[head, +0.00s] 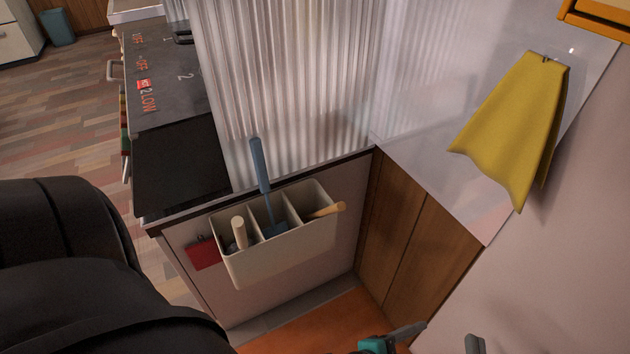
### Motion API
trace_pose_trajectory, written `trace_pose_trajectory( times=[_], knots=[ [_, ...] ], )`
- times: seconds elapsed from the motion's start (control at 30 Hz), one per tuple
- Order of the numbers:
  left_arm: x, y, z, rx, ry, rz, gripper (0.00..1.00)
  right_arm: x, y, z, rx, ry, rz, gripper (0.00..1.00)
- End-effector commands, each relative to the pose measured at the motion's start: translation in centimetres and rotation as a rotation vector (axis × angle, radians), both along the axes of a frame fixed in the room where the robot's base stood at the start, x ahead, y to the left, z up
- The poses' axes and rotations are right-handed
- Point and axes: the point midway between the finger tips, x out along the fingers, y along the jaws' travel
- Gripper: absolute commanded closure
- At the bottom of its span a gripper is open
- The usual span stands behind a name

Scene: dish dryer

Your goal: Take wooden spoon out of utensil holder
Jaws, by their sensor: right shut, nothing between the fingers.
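A cream utensil holder (280,257) with three compartments hangs on the side panel of the counter. A thick light wooden handle (239,232) stands in its left compartment. A blue utensil (260,166) stands in the middle compartment. The heads of the wooden utensils are hidden, so I cannot tell which is the spoon. My left gripper is out of view.
A dark countertop (180,168) and a ribbed translucent panel (290,80) stand above the holder. A red pad (202,253) hangs left of it. A yellow cloth (515,125) hangs on the right wall. Wooden doors (415,240) close the corner. The space before the holder looks clear.

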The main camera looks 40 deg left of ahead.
Motion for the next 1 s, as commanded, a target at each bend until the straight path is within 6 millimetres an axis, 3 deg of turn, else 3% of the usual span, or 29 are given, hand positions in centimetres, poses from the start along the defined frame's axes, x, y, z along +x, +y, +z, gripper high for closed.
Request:
trace_pose_trajectory(
  times=[0.17, 0.33, 0.5, 0.7, 0.83, 1.0],
  knots=[
    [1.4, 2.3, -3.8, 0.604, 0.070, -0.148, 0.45, 0.3, -1.1, -0.5, -0.077, 0.114, -0.002, 1.00],
    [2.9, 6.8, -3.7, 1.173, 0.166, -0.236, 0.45, 0.2, -2.4, -1.1, -0.145, 0.231, -0.008, 1.00],
    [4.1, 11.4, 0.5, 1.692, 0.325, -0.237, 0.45, -0.3, -3.8, -1.6, -0.208, 0.348, -0.018, 1.00],
    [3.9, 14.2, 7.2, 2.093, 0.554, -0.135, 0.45, -1.2, -5.3, -1.9, -0.264, 0.461, -0.030, 1.00],
    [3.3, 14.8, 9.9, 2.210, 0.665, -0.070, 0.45, -1.6, -5.9, -2.0, -0.283, 0.504, -0.036, 1.00],
    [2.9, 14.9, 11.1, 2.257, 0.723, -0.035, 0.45, -1.9, -6.2, -2.1, -0.292, 0.525, -0.039, 1.00]
  ],
)
